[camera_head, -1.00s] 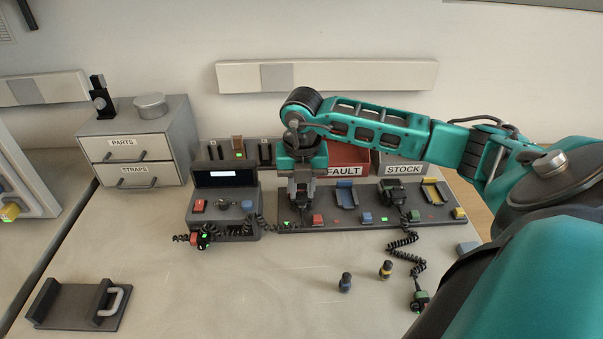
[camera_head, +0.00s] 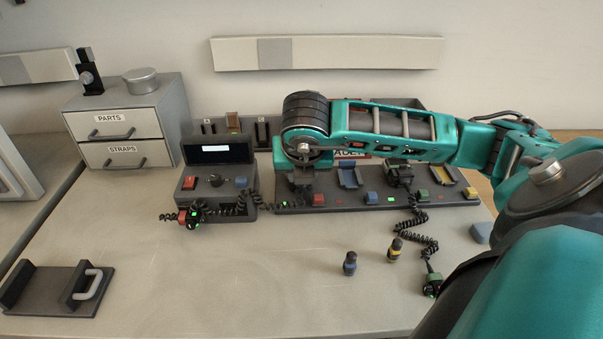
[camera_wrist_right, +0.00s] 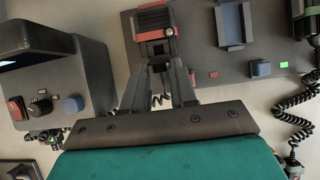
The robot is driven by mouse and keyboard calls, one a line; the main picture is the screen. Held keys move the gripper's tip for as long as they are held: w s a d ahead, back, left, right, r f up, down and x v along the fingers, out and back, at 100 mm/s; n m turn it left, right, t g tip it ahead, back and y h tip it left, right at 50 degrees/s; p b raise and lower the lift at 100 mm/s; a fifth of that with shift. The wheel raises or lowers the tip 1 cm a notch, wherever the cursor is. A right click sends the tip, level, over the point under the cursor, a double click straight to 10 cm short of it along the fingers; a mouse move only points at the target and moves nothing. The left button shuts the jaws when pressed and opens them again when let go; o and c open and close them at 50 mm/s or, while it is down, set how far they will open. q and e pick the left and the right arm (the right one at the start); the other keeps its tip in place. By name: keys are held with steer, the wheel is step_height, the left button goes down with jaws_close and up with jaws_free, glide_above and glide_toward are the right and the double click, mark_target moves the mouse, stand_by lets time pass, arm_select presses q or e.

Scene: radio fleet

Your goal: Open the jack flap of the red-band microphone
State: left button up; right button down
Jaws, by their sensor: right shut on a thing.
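A dark microphone with a red band (camera_head: 193,217) lies in front of the console at the left in the head view, its coiled cord running right. Its jack flap is too small to make out. My right gripper (camera_wrist_right: 162,64) is over the left end of the dark cradle strip, away from that microphone. Its fingers are closed at the lower end of a red-trimmed radio (camera_wrist_right: 154,18) in a cradle, on a small dark part. A coiled cord shows between the fingers. In the head view my arm hides the fingertips. My left gripper is not in view.
The console (camera_head: 215,182) with red and blue buttons stands left of the cradle strip (camera_head: 330,206). A green-banded microphone (camera_head: 432,284), a blue-banded piece (camera_head: 350,263) and a yellow-banded piece (camera_head: 394,251) are on the right of the table. The front middle is clear.

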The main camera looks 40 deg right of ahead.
steer(key=c, duration=1.3)
jaws_free()
steer(key=shift+r, duration=0.1)
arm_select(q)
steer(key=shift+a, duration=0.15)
arm_select(e)
steer(key=shift+o, duration=1.1)
arm_select(q)
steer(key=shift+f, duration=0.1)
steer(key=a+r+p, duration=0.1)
steer(key=p, duration=0.2)
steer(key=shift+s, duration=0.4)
arm_select(e)
steer(key=v, duration=1.2)
steer(key=shift+r, duration=0.35)
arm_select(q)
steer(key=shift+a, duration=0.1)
arm_select(e)
steer(key=shift+s+a, duration=0.15)
